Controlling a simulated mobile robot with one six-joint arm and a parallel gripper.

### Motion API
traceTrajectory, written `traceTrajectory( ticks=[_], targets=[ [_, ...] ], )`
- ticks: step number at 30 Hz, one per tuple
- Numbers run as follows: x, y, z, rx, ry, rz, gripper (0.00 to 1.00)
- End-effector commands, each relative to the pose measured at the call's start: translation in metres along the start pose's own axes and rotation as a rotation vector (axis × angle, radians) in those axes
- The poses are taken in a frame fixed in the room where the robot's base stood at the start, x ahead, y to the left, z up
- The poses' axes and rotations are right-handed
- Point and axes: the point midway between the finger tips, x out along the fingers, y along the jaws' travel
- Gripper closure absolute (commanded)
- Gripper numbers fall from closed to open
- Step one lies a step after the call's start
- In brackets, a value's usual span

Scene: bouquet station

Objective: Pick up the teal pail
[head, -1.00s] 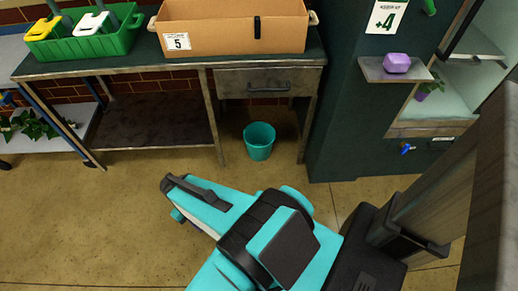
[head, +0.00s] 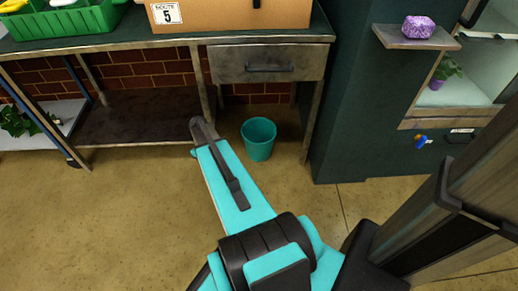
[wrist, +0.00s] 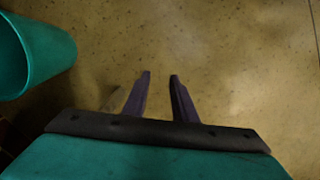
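The teal pail (head: 259,140) stands upright on the floor under the drawer end of the workbench, between the bench legs. Part of it also shows at the upper left of the wrist view (wrist: 38,58). My gripper (wrist: 160,82) has its two dark fingers apart with only floor between them, so it is open and empty. In the head view my arm reaches toward the bench and its end is just left of the pail, not touching it as far as I can see. The fingertips are hard to make out there.
The workbench (head: 150,45) with a drawer (head: 266,64) overhangs the pail. A green crate (head: 62,22) and a cardboard box (head: 230,14) stand on it. A dark green cabinet (head: 350,120) is at the pail's right. The floor in front is clear.

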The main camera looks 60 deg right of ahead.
Motion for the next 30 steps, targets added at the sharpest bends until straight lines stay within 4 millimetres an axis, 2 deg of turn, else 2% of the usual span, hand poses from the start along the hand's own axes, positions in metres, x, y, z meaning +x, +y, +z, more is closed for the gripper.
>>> traceTrajectory(
  ticks=[1, 6, 12, 18, 21, 24, 30],
  targets=[
    [0.011, 0.022, -0.008, 0.011, 0.013, 0.007, 0.75],
    [0.015, 0.084, -0.018, 0.026, 0.048, 0.029, 0.75],
    [0.017, 0.157, -0.019, 0.045, 0.084, 0.060, 0.75],
    [0.014, 0.214, -0.013, 0.059, 0.108, 0.088, 0.75],
    [0.012, 0.232, -0.009, 0.062, 0.114, 0.097, 0.75],
    [0.011, 0.241, -0.007, 0.063, 0.117, 0.102, 0.75],
    [0.008, 0.244, -0.005, 0.063, 0.118, 0.104, 0.75]
  ],
)
